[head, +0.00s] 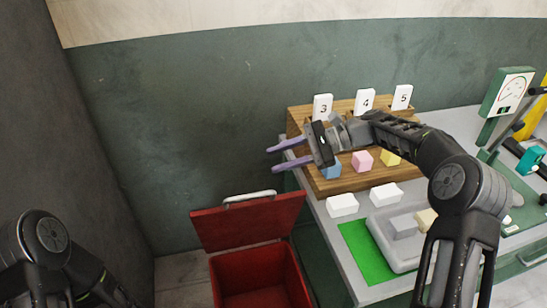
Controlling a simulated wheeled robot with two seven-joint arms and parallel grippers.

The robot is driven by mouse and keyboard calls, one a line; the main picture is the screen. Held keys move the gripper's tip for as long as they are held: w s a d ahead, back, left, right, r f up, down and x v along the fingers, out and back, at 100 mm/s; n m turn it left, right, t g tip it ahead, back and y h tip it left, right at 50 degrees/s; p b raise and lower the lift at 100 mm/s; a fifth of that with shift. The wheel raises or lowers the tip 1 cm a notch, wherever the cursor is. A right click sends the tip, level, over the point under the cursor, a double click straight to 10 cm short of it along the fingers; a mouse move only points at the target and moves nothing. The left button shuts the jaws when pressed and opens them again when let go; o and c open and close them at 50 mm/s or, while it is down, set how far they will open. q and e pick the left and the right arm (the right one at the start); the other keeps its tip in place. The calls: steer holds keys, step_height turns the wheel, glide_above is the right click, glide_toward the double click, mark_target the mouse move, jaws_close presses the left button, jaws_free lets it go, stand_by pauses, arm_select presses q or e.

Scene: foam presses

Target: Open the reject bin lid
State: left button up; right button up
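The reject bin (262,276) is a red box on the floor, left of the counter. Its red lid (248,222) stands raised at the back, tilted up, with a pale metal handle (250,197) at its top edge. The bin's inside shows from above. My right gripper (280,157) is above the lid and apart from it, with its two purple fingers spread, pointing left, nothing between them. My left arm comes in at the lower left; its gripper is out of the picture.
A wooden rack (345,182) with cards 3, 4 and 5 holds blue, pink (362,161) and yellow blocks on the counter. White blocks (342,205), a green mat (366,253) and a grey tray are nearer. A green dial gauge (507,92) stands right. The wall left of the bin is bare.

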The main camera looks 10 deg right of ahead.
steer(key=d+p, duration=0.1)
steer(key=d+r+p, duration=0.1)
steer(key=d, duration=0.1)
steer(key=w+d+r+p, duration=0.1)
steer(key=d+p, duration=0.1)
steer(key=shift+w, duration=0.1)
stand_by(0.3)
steer(key=shift+f, duration=0.1)
stand_by(0.5)
